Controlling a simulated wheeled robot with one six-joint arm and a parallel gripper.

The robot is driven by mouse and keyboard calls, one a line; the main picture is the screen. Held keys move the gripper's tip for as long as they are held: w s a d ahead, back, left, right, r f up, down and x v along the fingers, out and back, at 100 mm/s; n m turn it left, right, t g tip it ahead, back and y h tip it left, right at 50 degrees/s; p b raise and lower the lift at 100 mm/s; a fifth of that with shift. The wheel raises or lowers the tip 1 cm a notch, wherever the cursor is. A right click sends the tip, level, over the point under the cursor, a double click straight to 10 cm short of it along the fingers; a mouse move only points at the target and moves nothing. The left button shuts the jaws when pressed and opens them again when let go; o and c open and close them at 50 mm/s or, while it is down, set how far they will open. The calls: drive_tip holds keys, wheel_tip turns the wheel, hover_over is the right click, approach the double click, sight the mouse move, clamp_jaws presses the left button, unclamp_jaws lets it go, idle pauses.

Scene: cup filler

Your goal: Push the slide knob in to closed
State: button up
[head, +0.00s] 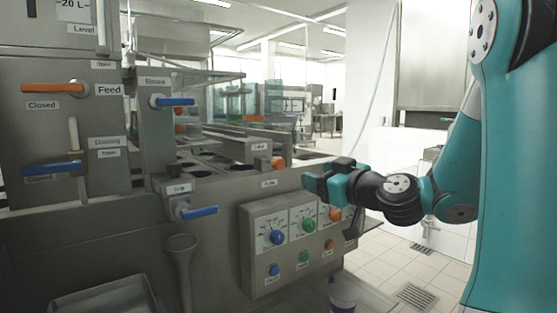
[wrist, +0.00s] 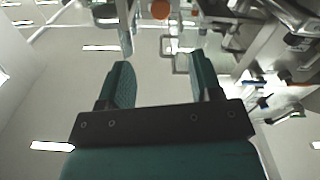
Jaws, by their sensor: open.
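The orange knob (head: 277,162), which I take to be the slide knob, sits at the front edge of the machine's top deck in the head view. A small label (head: 268,184) is on the panel below it. My gripper (head: 312,180) is to the right of the knob, apart from it and slightly lower in the picture. In the wrist view my gripper (wrist: 160,62) is open, with nothing between its two teal fingers. A round orange shape (wrist: 160,9), likely the knob, shows beyond the fingertips at the top edge. How far the knob sticks out is hard to tell.
A control box (head: 296,240) with blue, green and orange knobs is on the machine front below my gripper. Blue-handled valves (head: 198,212) and an orange feed lever (head: 53,88) are at left. A cup (head: 343,293) stands low down. Open floor lies right.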

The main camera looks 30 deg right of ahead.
sight(281, 163)
drive_tip(key=w+p, duration=0.3)
drive_tip(key=w, duration=0.1)
drive_tip(key=w+p, duration=0.3)
drive_tip(key=w, duration=0.2)
drive_tip(key=w+p, duration=0.3)
drive_tip(key=w, duration=0.2)
drive_tip(key=shift+a+r, duration=0.1)
drive_tip(key=shift+a, duration=0.2)
drive_tip(key=shift+w+p, duration=0.3)
drive_tip(key=shift+w, duration=0.25)
